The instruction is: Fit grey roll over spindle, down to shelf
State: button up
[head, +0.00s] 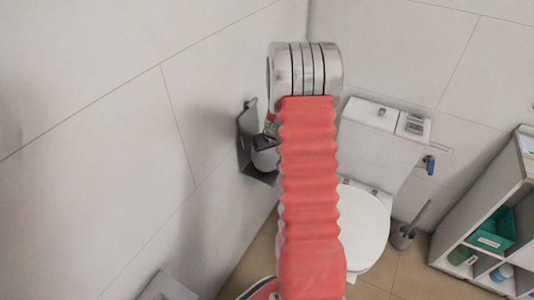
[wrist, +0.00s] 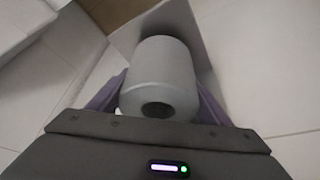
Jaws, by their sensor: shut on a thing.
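The grey roll (wrist: 162,68) is held between the purple fingers of my gripper (wrist: 160,97) in the wrist view. The dark hole in its near end faces the camera. A grey plate, seemingly the shelf (wrist: 199,38), shows behind the roll; I cannot tell whether they touch. In the head view, the roll (head: 265,159) is at the dark wall-mounted shelf (head: 244,133), left of my red-sleeved arm, which partly covers both. My gripper is mostly hidden there. I cannot make out the spindle in either view.
The tiled wall (head: 120,140) is close on the left. A white toilet (head: 365,225) stands behind my arm, with a toilet brush (head: 405,236) to its right. A white shelf unit (head: 482,215) with a green box (head: 494,232) stands at far right.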

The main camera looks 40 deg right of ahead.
jog(key=shift+f, duration=1.4)
dwell(0.6)
jog(key=o, duration=1.2)
jog(key=v, duration=1.3)
jog(key=shift+r, duration=0.3)
dwell(0.4)
